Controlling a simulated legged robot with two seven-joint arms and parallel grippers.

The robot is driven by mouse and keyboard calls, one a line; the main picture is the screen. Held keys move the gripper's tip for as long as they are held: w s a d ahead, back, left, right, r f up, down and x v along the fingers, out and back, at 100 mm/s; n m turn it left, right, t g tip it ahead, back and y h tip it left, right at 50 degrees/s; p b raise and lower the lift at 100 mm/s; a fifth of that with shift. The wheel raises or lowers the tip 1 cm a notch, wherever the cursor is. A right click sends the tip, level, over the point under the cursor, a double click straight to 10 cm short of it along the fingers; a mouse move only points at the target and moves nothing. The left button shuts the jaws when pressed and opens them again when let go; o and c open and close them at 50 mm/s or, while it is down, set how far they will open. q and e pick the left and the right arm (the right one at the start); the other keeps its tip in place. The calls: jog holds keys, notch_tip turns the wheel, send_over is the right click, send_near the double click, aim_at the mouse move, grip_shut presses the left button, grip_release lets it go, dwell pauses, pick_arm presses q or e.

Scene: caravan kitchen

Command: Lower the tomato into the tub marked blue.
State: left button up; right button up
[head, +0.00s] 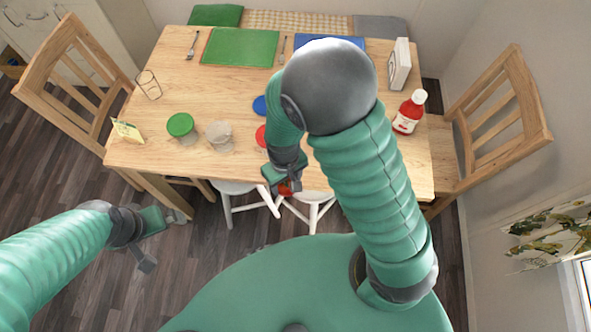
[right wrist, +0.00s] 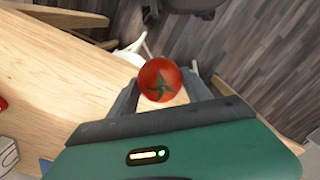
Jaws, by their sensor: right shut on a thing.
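The red tomato (right wrist: 160,80) is between the two fingers of my right gripper (right wrist: 162,86), with its green stem star facing the wrist camera. In the head view the tomato (head: 286,189) shows only partly in my right gripper (head: 283,184), at the table's front edge. A round blue top (head: 260,105) shows on the table, partly hidden by my right arm; I cannot tell whether it is a lid or an open tub. The held tomato is in front of it, nearer to me. My left gripper (head: 150,243) looks open and empty, left of my base, away from the table.
On the wooden table (head: 180,80), a red round top (head: 261,135), a clear tub (head: 219,136), a green-topped tub (head: 181,127) and a glass (head: 148,84) stand left of my right arm. White stools (head: 238,190) are under the front edge.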

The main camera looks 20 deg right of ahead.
jog(key=w+a+r+p, duration=0.3)
jog(key=w+r+p, duration=0.1)
jog(key=w, duration=0.2)
jog(key=w+a+r+p, duration=0.3)
jog(key=w+r+p, duration=0.1)
jog(key=w, duration=0.2)
jog(key=w+a+f+b, duration=0.1)
jog(key=w+a+b, duration=0.2)
jog(key=w, duration=1)
jog(key=a, duration=0.3)
jog(key=shift+w, duration=0.3)
jog(key=shift+d, duration=0.1)
jog(key=shift+f, duration=0.1)
